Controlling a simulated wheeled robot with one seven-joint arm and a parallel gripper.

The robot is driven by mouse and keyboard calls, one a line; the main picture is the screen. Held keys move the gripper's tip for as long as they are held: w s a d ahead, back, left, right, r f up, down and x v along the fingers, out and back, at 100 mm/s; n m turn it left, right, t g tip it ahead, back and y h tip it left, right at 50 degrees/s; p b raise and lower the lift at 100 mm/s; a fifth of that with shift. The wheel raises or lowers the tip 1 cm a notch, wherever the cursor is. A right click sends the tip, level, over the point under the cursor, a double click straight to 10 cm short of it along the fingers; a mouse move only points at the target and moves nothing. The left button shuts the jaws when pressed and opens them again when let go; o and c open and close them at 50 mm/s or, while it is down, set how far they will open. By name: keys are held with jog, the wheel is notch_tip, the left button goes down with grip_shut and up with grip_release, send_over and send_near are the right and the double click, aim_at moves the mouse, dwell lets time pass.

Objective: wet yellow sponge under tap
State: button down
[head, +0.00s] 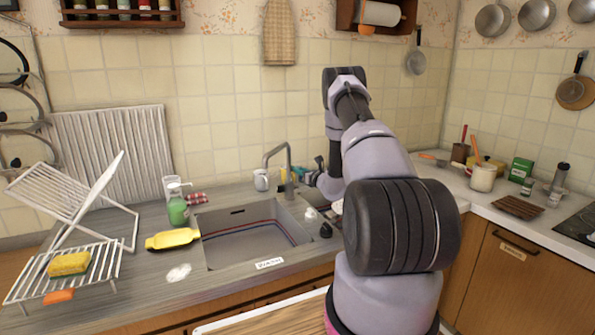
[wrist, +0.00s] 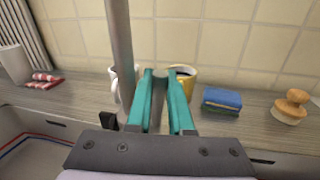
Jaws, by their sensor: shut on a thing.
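The yellow sponge (head: 69,263) lies on the white wire dish rack (head: 110,262) at the left in the head view, well away from my gripper. The grey tap (head: 289,165) rises behind the sink (head: 245,258). Its upright pipe also shows in the wrist view (wrist: 120,50). I see no water running. My gripper (wrist: 160,75) is beside the tap. Its teal fingers are close together on a narrow grey part (wrist: 159,90), which looks like the tap lever. The fingers partly hide it. In the head view, my arm blocks much of the area right of the tap.
A white mug (wrist: 112,84) and a yellow mug (wrist: 190,78) stand behind my fingers. A green soap bottle (head: 177,210) and a yellow dish (head: 172,238) stand left of the sink.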

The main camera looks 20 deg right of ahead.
jog(key=shift+s+t, duration=0.45)
jog(key=shift+t, duration=0.25)
jog(key=c, duration=1.1)
grip_release()
jog(key=v, duration=1.1)
jog(key=shift+w+d, duration=0.1)
jog(key=shift+d, duration=0.05)
